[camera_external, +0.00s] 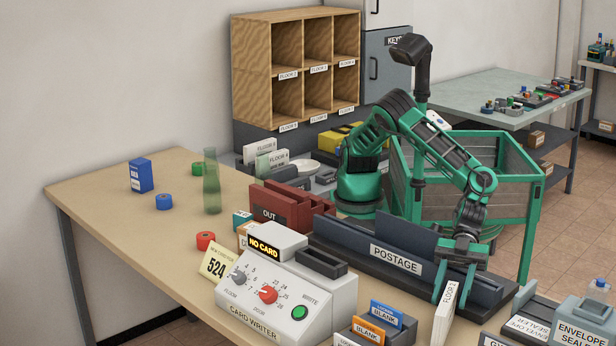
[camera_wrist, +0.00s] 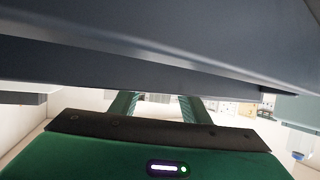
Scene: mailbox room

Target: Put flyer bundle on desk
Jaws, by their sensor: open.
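The desk (camera_external: 110,203) is a long, light wooden table with much bare top at the left. No item is legibly labelled as the flyer bundle, so I cannot tell which it is. My gripper (camera_external: 455,288) is open and points down at the front end of the dark postage unit (camera_external: 345,243). A white upright piece labelled FLOOR (camera_external: 446,312) stands at its fingertips; I cannot tell whether they touch it. In the wrist view my gripper's green fingers (camera_wrist: 160,105) are apart, with a dark surface across the upper part and nothing clearly between them.
The card writer (camera_external: 270,290) and red OUT tray (camera_external: 280,208) stand left of the postage unit. Sorting cubbies (camera_external: 245,70) are at the back, a green-framed bin (camera_external: 520,150) behind my arm. An envelope sealer (camera_external: 580,325) is at front right. A green bottle (camera_external: 212,180) stands at left.

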